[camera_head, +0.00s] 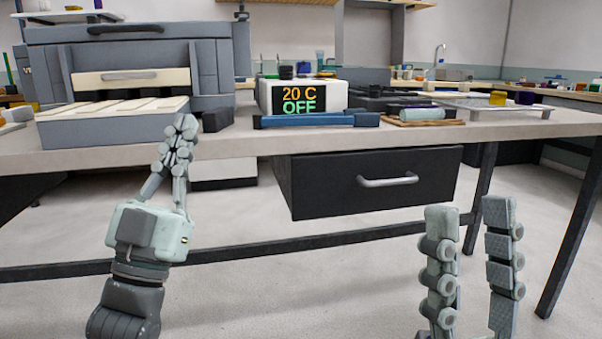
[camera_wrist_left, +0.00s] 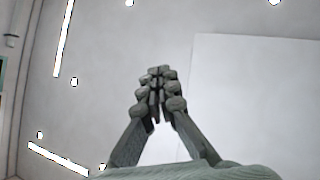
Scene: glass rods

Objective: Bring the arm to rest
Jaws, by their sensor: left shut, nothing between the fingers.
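My left gripper (camera_head: 184,128) points up in front of the bench's front edge, at the left in the head view. Its fingers meet at the tips and hold nothing. In the left wrist view the closed fingers (camera_wrist_left: 158,72) show against the ceiling, with nothing between them. My right gripper (camera_head: 470,215) is at the lower right in the head view. Its two fingers stand upright and well apart, with nothing between them. It is below the bench top, in front of the drawer's right side.
The bench top (camera_head: 228,146) holds a grey box (camera_head: 110,125) behind my left gripper. A device reading "20 C OFF" (camera_head: 299,101) stands mid-bench, with a blue bar (camera_head: 308,121) before it. A black drawer (camera_head: 340,190) sticks out below. The floor in front is clear.

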